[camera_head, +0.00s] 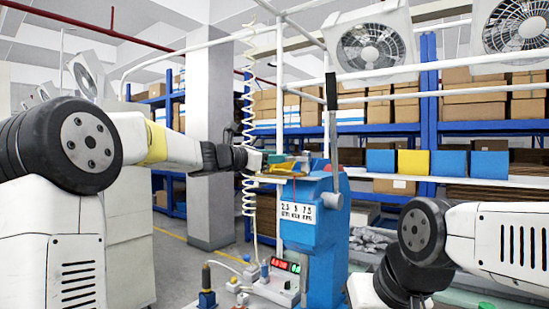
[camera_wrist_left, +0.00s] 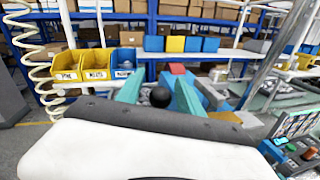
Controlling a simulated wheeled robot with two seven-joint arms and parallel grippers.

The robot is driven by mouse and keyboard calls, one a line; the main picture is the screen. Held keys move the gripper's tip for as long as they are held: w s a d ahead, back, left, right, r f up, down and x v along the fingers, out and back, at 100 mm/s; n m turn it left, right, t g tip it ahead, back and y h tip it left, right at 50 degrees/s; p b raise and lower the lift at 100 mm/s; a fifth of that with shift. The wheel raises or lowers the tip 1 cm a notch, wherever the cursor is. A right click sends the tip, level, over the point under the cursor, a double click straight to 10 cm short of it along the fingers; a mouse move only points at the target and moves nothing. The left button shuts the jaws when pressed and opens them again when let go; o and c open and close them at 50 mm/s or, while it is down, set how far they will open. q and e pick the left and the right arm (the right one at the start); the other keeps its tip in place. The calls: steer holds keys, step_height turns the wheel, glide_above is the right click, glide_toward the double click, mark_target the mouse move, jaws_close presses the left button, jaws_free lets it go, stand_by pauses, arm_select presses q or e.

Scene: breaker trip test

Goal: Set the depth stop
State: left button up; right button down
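A blue bench press (camera_head: 318,235) stands at the centre of the head view, with a white label (camera_head: 298,213) reading 2.5, 5, 7.5 and an upright dark lever (camera_head: 331,120). My left gripper (camera_head: 290,165) reaches in from the left to the top of the press. In the left wrist view, its two teal fingers (camera_wrist_left: 159,95) are spread apart. A black ball-shaped knob (camera_wrist_left: 160,97) shows between them; I cannot tell whether they touch it. I cannot make out the depth stop for certain. My right arm is at the right of the head view; its gripper is not seen.
A control box with a red display (camera_head: 285,265) stands left of the press. A coiled white hose (camera_head: 249,120) hangs behind my left wrist. Yellow bins (camera_wrist_left: 97,64) and shelves of cartons (camera_head: 490,95) stand behind. An angled panel (camera_wrist_left: 298,128) is at the wrist view's right.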

arm_select(q)
jaws_close()
stand_by(1.2)
